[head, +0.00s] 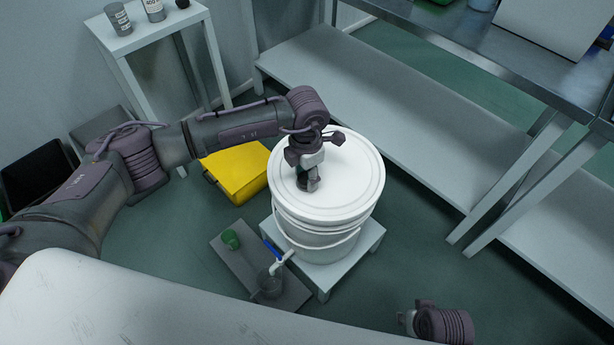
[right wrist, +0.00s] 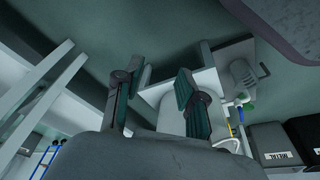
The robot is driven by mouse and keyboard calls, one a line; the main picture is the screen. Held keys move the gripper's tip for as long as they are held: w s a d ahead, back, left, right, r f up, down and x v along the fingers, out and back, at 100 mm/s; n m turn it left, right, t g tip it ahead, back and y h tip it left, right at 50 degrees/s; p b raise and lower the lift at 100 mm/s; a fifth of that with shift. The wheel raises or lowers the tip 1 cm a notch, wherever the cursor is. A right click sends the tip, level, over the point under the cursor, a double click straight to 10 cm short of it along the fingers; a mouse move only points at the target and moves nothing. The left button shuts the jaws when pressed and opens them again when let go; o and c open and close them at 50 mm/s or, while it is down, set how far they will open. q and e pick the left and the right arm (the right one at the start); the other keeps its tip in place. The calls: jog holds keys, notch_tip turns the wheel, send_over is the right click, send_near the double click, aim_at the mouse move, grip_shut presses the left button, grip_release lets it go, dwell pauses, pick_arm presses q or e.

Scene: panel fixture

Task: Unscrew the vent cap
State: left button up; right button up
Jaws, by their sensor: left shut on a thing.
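A white bucket (head: 318,240) with a round white lid (head: 350,180) stands upright on a small white stand (head: 370,238). My left gripper (head: 309,184) reaches down onto the lid, left of its middle. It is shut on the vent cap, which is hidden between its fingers. My right gripper is low at the bottom right of the head view, right of the bucket and apart from it. In the right wrist view the two fingers of my right gripper (right wrist: 157,92) are spread apart with nothing between them.
A spigot (head: 283,260) with a blue handle sticks out at the bucket's front, above a clear vessel (head: 270,283) on a grey board (head: 290,296). A green item (head: 231,239) lies there too. A yellow box (head: 238,172) is left of the bucket. A long shelf (head: 370,110) runs behind.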

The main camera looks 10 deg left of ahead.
pick_arm(q)
jog(key=shift+s+f+n, duration=0.15)
jog(key=shift+n, duration=0.45)
jog(key=o, duration=1.1)
jog(key=shift+c, duration=0.2)
pick_arm(e)
jog(key=shift+s+f, duration=0.15)
jog(key=shift+f, duration=0.45)
jog(key=shift+s+f, duration=0.15)
jog(key=shift+f, duration=0.4)
